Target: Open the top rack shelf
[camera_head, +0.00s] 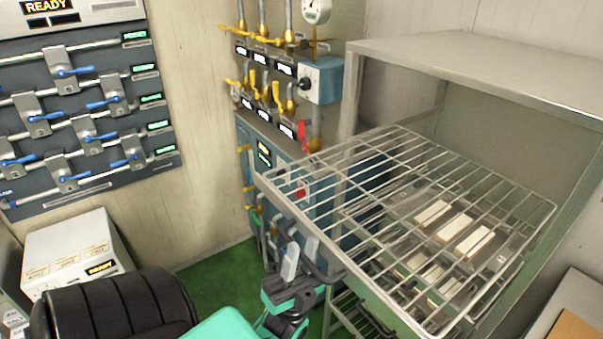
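The top rack shelf (420,182) is a wire grid that sticks well out of the metal rack (480,62) toward the left. Its front edge carries a dark handle (328,274). My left gripper (300,254) is at this handle, below the shelf's front edge. Its two pale fingers stand apart, with dark parts between and beside them. I cannot tell whether they touch the handle. My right gripper is not in view.
Pale bars (466,237) show through the grid, and a lower shelf with a dark handle (376,322) is beneath. Blue valve equipment (322,80) stands close behind the shelf. A white box (75,252) is at left. Green floor (212,284) is clear between.

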